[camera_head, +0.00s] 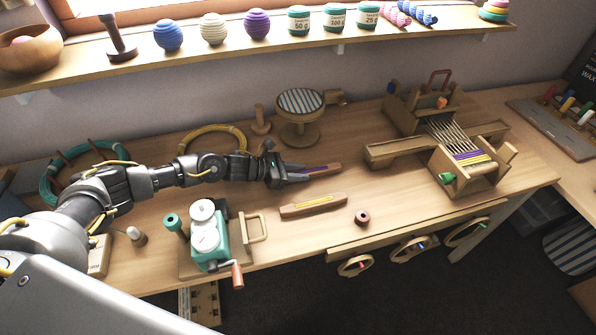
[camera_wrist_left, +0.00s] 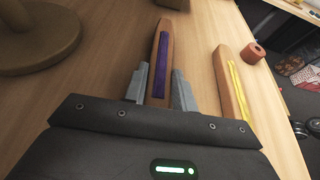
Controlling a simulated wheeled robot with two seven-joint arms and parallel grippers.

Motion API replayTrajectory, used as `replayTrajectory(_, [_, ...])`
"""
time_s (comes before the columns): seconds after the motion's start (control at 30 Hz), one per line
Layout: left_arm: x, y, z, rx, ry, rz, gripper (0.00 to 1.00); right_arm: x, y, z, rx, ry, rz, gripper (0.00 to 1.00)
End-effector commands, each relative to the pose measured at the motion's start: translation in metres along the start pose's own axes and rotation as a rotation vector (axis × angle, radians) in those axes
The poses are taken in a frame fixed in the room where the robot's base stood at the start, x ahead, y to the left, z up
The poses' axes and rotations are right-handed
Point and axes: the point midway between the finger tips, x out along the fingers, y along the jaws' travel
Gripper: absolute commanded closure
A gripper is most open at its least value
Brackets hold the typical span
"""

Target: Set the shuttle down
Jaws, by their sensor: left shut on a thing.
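My left gripper (camera_head: 284,177) reaches in from the left over the wooden table (camera_head: 375,215). Its fingers (camera_wrist_left: 160,90) are shut on a wooden shuttle with purple thread, which points away from the wrist. This purple shuttle (camera_head: 323,170) shows beyond the fingertips in the head view and also in the left wrist view (camera_wrist_left: 162,50). It is at or just above the tabletop; I cannot tell if it touches. A second shuttle with yellow thread (camera_head: 313,205) lies on the table nearer the front, and to the right in the left wrist view (camera_wrist_left: 231,85). My right gripper is not in view.
A small brown ring (camera_head: 362,218) lies right of the yellow shuttle. A teal winder (camera_head: 208,238) stands at the front left. A round striped stand (camera_head: 300,103) is behind the gripper. A small loom (camera_head: 462,158) stands at the right. Table between shuttles and loom is clear.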

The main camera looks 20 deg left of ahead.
Motion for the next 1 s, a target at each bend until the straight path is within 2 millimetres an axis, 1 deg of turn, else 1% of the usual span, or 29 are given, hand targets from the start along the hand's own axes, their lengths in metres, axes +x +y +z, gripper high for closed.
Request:
replayTrajectory(0.13, [0.002,0.0,-0.003,0.0,-0.001,0.0,0.97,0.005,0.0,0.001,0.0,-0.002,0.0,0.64])
replayTrajectory(0.17, [0.001,0.0,-0.003,0.0,0.0,0.0,0.72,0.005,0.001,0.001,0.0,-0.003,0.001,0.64])
replayTrajectory(0.3, [0.001,0.0,-0.002,0.0,0.0,0.0,0.54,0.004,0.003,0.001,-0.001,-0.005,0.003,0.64])
replayTrajectory(0.33, [0.001,0.0,-0.002,0.0,0.0,0.0,0.51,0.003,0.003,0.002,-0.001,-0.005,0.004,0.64])
replayTrajectory(0.57, [0.001,0.0,-0.002,0.0,0.0,0.0,0.51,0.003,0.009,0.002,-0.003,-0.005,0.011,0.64])
replayTrajectory(0.7, [-0.002,0.0,0.002,0.0,0.001,0.001,0.51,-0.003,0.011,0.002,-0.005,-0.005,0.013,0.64])
replayTrajectory(0.77, [-0.01,0.001,-0.001,0.0,0.0,0.001,0.51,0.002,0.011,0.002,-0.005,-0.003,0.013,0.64])
replayTrajectory(0.83, [-0.022,0.001,-0.001,0.0,0.001,0.002,0.51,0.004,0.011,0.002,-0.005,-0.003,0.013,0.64])
replayTrajectory(1.0, [-0.06,0.001,-0.003,0.001,0.003,0.001,0.51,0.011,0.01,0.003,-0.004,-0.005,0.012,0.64])
